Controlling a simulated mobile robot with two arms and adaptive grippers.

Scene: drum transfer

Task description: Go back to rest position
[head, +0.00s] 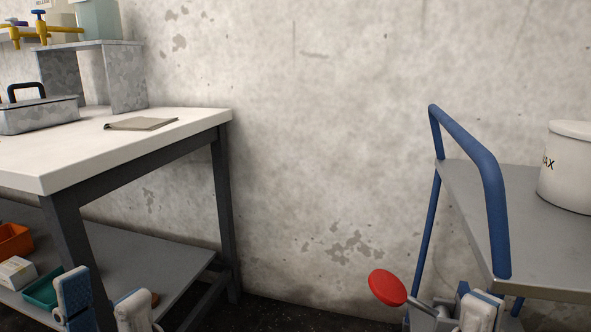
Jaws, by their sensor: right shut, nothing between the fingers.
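My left gripper (106,303) shows at the bottom left, in front of the workbench's lower shelf. Its two fingers are apart with nothing seen between them. My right gripper (474,309) shows at the bottom right, below the front of the cart. It is shut and empty, and partly cut off by the lower edge. A white drum (567,170) with black lettering ending in "AX" stands on the grey cart (465,183), cut off by the right edge. Both grippers are apart from the drum.
A red round cap (387,287) on a grey stem is close left of my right gripper. The cart has a blue handle (484,160). A white-topped workbench (75,150) holds a metal box (40,116) and a folder (141,124). Floor shows between bench and cart.

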